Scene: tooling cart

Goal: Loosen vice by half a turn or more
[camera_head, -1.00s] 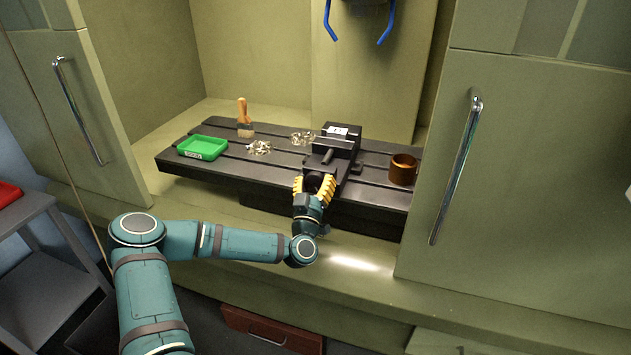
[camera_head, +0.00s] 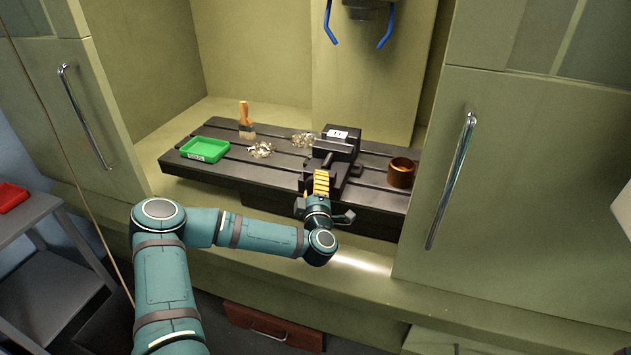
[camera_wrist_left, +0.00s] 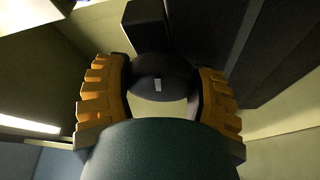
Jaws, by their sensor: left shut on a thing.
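The black vice (camera_head: 340,153) with a white label on top sits on the slotted table. My left gripper (camera_head: 320,184) is at the front end of the vice, its yellow-orange fingers pointing at it. In the left wrist view the gripper (camera_wrist_left: 160,88) is shut on a round dark vice knob (camera_wrist_left: 163,72) with a small white mark, one finger on each side. In the head view the fingers and wrist hide the knob. My right gripper is not in view.
The slotted dark table (camera_head: 225,177) carries a green tray (camera_head: 205,149), a brush (camera_head: 245,121), piles of metal chips (camera_head: 261,149) and a copper-brown ring (camera_head: 401,173). A machine head with blue prongs (camera_head: 331,22) hangs above. Cabinet doors with handles (camera_head: 452,180) flank the opening.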

